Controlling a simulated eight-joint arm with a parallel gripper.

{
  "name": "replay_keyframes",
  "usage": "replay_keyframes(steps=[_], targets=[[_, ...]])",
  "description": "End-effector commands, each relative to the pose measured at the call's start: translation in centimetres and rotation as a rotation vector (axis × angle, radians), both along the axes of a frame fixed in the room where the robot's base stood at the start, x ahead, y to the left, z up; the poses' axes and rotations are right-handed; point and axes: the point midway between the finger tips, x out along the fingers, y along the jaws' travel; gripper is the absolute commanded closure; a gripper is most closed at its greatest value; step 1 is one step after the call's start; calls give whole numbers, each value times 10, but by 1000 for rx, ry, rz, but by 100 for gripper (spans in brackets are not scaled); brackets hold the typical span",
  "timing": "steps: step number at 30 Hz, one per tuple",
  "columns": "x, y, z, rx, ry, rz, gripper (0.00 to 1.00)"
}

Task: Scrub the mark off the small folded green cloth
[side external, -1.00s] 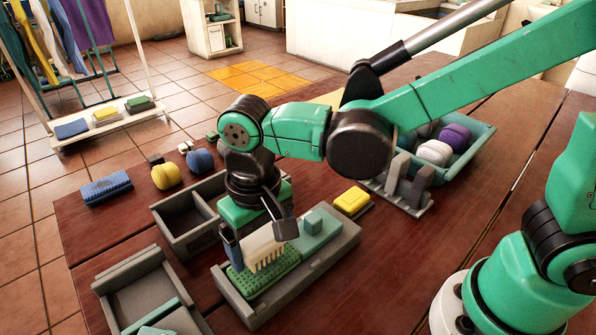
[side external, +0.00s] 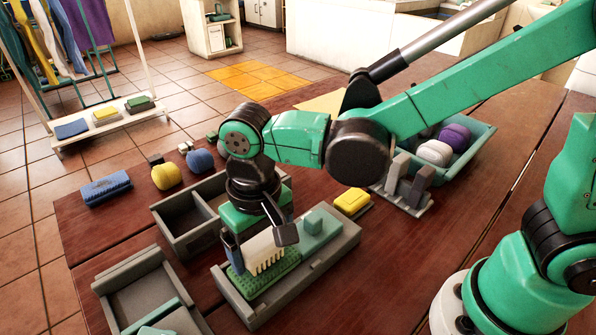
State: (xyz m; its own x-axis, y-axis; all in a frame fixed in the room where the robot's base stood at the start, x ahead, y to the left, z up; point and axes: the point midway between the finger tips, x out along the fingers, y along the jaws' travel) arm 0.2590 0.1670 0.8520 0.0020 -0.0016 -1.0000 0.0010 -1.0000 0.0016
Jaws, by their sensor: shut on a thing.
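My gripper (side external: 259,243) is shut on a cream brush (side external: 263,255) with a comb-like row of bristles along its lower edge. The brush stands upright, its bristles down at the small green cloth (side external: 262,282), which looks textured and lies in the left part of a long grey tray (side external: 325,267). Whether the bristles press on the cloth is hard to tell. The mark on the cloth cannot be made out; the brush and my gripper cover part of the cloth.
A smooth green block with a knob (side external: 316,232) sits in the same tray's right part. A grey divided box (side external: 180,232) stands close behind. A yellow sponge (side external: 353,201), a grey rack (side external: 408,188) and a teal bin (side external: 478,150) are to the right.

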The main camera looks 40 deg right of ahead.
Motion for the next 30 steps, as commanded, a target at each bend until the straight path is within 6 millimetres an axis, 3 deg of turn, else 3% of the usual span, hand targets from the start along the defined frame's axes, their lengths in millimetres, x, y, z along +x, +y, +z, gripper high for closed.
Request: replay_keyframes(steps=[11,21,30], targets=[[0,1,-4,0,0,0,56],[0,15,-2,0,0,1,56],[0,-1,-3,0,0,-3,56]])
